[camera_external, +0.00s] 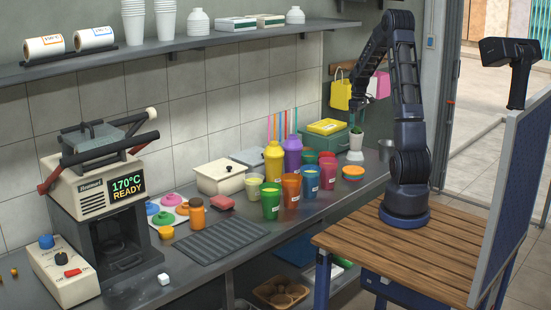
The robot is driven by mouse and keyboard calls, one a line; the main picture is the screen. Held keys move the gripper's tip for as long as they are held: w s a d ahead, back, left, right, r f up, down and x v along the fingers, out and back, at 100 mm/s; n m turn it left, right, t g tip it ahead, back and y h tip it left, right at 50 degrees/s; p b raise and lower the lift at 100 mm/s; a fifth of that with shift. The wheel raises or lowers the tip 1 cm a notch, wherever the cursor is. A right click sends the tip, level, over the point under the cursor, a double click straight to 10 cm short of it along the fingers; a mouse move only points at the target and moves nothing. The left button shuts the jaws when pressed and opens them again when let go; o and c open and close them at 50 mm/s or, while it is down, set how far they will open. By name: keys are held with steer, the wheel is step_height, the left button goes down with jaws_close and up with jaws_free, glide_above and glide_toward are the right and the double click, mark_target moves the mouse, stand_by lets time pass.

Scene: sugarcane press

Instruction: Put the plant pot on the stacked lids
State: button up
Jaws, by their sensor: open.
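The small white plant pot (356,144) holds a green plant and stands upright near the right end of the counter. My gripper (357,121) points down just above the plant; it is small here and I see nothing held in it. A small orange stack (353,173), which may be the stacked lids, sits on the counter in front of the pot. Several coloured lids (163,219) also lie on a white tray at the left; I cannot tell how they are stacked.
Coloured cups (270,202) stand left of the orange stack, with yellow (273,162) and purple (292,155) bottles behind. A green box (325,138) is left of the pot. A shelf (180,45) runs above.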

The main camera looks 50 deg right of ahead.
step_height(320, 180, up, 2)
steer(key=shift+r, duration=0.25)
steer(key=s+a+r+t+h, duration=0.1)
steer(key=s+a+r, duration=0.3)
steer(key=a+r, duration=0.6)
steer(key=s+a+r+t, duration=0.1)
steer(key=s+a+r, duration=0.35)
steer(key=a, duration=0.95)
steer(key=s+a+r+m+t+y, duration=0.1)
steer(key=s+a+r+t, duration=0.1)
steer(key=s+a, duration=1.3)
steer(key=s, duration=0.3)
steer(key=shift+r+m+t, duration=0.3)
steer(key=shift+r+m, duration=0.1)
